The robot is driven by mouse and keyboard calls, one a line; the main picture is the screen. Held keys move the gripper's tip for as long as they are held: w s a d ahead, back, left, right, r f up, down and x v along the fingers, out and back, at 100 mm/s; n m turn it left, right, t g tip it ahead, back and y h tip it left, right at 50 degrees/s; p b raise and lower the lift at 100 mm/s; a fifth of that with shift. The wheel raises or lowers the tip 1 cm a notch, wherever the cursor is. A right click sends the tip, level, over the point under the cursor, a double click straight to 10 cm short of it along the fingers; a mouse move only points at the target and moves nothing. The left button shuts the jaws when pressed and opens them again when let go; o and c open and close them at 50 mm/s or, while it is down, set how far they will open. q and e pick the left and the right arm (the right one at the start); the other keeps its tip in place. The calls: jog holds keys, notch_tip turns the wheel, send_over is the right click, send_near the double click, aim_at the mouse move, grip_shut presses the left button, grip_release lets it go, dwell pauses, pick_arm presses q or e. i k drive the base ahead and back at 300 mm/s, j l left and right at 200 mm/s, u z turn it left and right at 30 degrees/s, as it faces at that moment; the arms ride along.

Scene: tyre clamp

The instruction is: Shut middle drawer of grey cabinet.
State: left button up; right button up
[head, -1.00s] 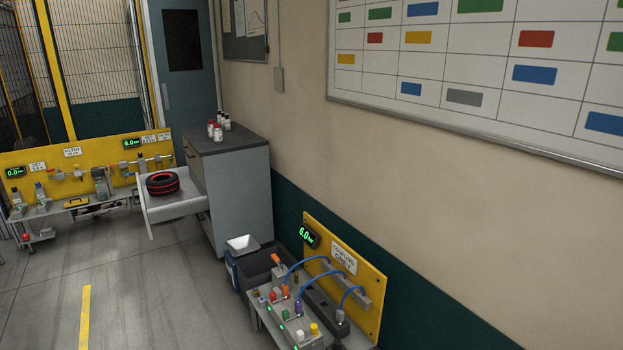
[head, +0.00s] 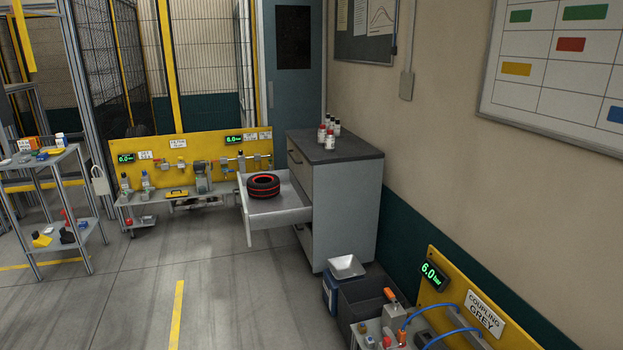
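The grey cabinet (head: 347,205) stands against the wall right of the picture's middle, with a dark top. Its middle drawer (head: 279,215) is pulled far out to the left. A black tyre with red stripes (head: 263,187) lies in the open drawer. Drawer fronts above and below look shut, though the open drawer partly hides the lower one. Neither of my grippers shows in the head view.
Several small bottles (head: 328,138) stand on the cabinet top. A dark bin (head: 370,295) and a white tray (head: 346,267) are in front of the cabinet. A yellow-panelled bench (head: 190,150) stands behind the drawer. A shelf trolley (head: 50,190) is at left. The floor before the drawer is clear.

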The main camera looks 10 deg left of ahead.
aim_at(292, 206)
jog(key=i+j+u, duration=0.25)
jog(key=i+j, duration=1.9)
jog(key=i, duration=0.15)
jog(key=i+j, duration=0.15)
jog(key=i, duration=0.15)
jog(key=i+l+z, duration=0.25)
jog(key=i, duration=0.55)
jog(key=i+l+z, duration=0.25)
jog(key=i, duration=0.55)
jog(key=k+j, duration=0.05)
jog(key=j, duration=0.05)
